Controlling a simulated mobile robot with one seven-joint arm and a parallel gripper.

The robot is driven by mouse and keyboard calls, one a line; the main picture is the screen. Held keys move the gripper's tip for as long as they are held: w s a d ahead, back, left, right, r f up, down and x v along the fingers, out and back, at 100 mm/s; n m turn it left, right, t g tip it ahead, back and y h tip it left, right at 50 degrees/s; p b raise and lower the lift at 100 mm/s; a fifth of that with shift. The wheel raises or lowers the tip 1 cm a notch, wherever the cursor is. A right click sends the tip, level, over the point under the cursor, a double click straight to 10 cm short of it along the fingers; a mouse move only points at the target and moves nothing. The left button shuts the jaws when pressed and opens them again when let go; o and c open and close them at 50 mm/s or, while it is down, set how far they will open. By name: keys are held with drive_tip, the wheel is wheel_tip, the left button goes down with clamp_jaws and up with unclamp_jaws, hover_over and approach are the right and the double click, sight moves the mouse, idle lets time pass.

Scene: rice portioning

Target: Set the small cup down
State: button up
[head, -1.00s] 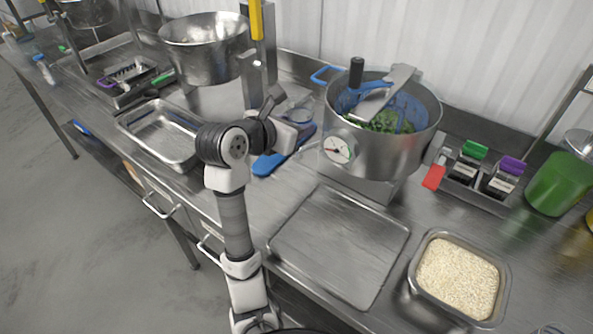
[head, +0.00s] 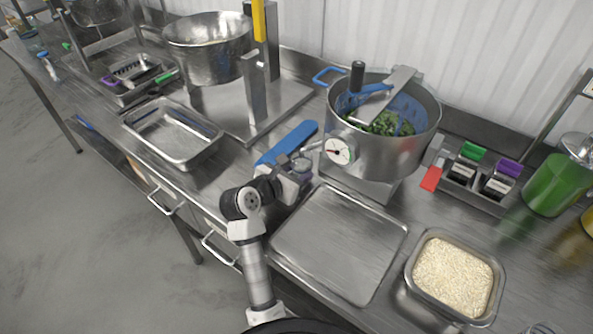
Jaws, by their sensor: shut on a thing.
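The small cup (head: 302,164) is a little grey, shiny vessel at the end of my gripper (head: 297,178) in the head view. My gripper is shut on it, with its fingers mostly hidden behind my wrist. The cup is low over the steel counter (head: 235,167), just left of the large pot with the dial and above the upper left corner of the flat tray. I cannot tell whether its base touches the counter.
A large pot (head: 385,155) with greens stands right of the cup. A blue flat item (head: 286,143) lies behind it. An empty flat tray (head: 340,245) lies in front, a rice pan (head: 455,275) right, and an empty deep pan (head: 172,135) left.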

drive_tip(key=shift+f, duration=0.2)
drive_tip(key=o, duration=1)
drive_tip(key=shift+r, duration=0.1)
drive_tip(key=shift+r, duration=0.2)
drive_tip(key=b+v, duration=0.4)
drive_tip(key=v, duration=0.8)
drive_tip(key=shift+f, duration=0.15)
